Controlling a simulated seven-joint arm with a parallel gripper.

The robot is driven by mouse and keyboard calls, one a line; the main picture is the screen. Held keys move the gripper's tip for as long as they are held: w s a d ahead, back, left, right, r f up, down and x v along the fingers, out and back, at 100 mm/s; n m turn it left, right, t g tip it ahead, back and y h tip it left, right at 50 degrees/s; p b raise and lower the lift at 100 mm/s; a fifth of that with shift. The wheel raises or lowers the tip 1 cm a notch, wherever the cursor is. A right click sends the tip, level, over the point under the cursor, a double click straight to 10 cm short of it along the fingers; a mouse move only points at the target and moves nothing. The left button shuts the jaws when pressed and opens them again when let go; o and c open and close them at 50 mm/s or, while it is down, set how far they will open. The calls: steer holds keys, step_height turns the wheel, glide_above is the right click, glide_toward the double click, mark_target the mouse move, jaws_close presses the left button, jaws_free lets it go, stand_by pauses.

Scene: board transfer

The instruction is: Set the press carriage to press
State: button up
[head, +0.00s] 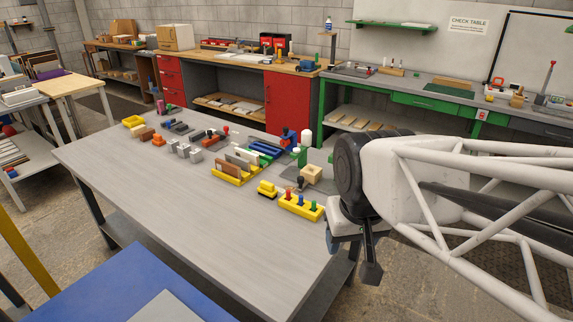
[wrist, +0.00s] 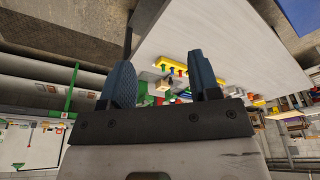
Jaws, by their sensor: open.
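I cannot tell for sure which piece is the press carriage. A small yellow block-shaped piece (head: 267,189) sits near the right part of the grey table. Right of it is a yellow rack (head: 301,206) with several coloured pegs. Behind them a black-knobbed part (head: 300,183) stands on a dark plate beside a cream block (head: 311,173). My gripper (head: 353,262) is off the table's right edge, open and empty, apart from all these pieces. In the wrist view its two blue-grey fingers (wrist: 159,60) are spread, with the yellow rack (wrist: 172,67) beyond them.
The grey table (head: 150,195) is bare across its front. Several small parts stand along its back, including a yellow holder (head: 228,176) with brown and grey plates and blue trays (head: 265,150). A green-framed bench (head: 425,100) and red cabinets (head: 283,102) stand behind.

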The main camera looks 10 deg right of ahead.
steer(key=w+r+m, duration=0.2)
steer(key=w, duration=1.4)
steer(key=m+g, duration=0.3)
steer(key=m, duration=0.1)
glide_above(301, 178)
step_height(301, 178, down, 21)
steer(key=shift+s+f, duration=0.1)
steer(key=shift+s, duration=0.05)
steer(key=shift+w+f, duration=0.25)
steer(key=shift+f, duration=0.1)
steer(key=shift+f, duration=3.8)
jaws_close()
